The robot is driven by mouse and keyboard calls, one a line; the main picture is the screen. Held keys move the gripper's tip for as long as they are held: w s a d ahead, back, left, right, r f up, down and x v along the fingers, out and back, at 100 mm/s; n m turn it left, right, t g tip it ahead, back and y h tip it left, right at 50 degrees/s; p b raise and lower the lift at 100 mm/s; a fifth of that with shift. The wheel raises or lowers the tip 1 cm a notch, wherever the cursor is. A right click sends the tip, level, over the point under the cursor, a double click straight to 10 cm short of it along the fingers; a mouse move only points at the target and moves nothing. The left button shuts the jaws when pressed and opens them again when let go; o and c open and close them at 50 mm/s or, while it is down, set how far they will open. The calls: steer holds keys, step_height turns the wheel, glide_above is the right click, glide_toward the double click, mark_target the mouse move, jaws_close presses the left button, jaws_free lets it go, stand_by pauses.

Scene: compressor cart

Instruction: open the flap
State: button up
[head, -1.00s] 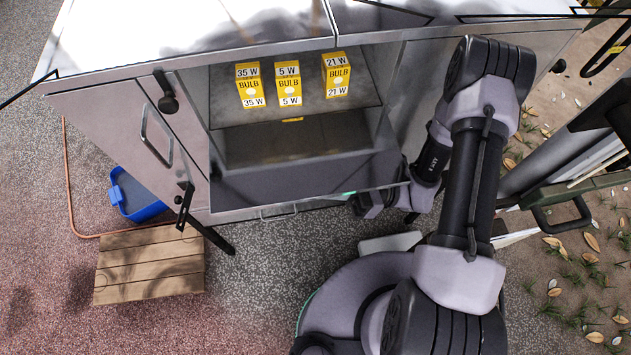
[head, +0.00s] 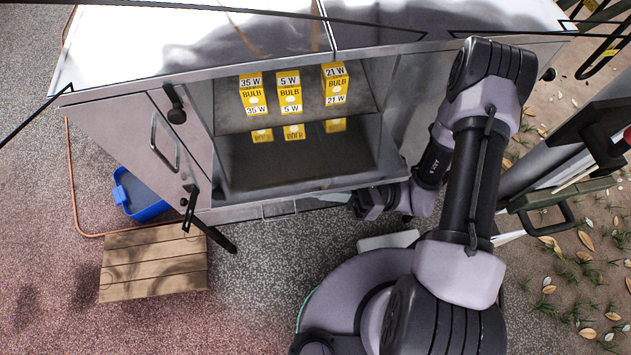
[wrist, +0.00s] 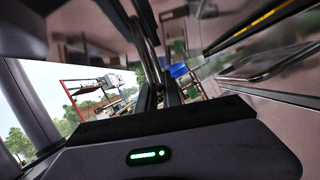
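The flap (head: 300,165) is the shiny panel along the bottom of the cart's open compartment. It is folded out toward me, roughly level, and its inner face mirrors the bulb boxes. My gripper (wrist: 163,85) is at the flap's right front corner in the head view, low by its outer edge, with its fingertips hidden there. In the wrist view the fingers point along the cart's steel front, with a metal surface slanting above them. I cannot tell whether they are open or shut, or whether they touch the flap.
Yellow bulb boxes, 35 W (head: 252,95), 5 W (head: 289,92) and 21 W (head: 335,83), stand in the compartment. A side door with a handle (head: 163,140) is at left. A blue bin (head: 140,198) and wooden crate (head: 153,262) are on the floor. A green case (head: 562,196) is at right.

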steer(key=o, duration=0.4)
steer(key=shift+d, duration=0.1)
steer(key=s+p+v, duration=0.1)
steer(key=v, duration=0.6)
steer(key=shift+w+d+f, duration=0.15)
steer(key=shift+w+d, duration=0.05)
steer(key=shift+w, duration=0.3)
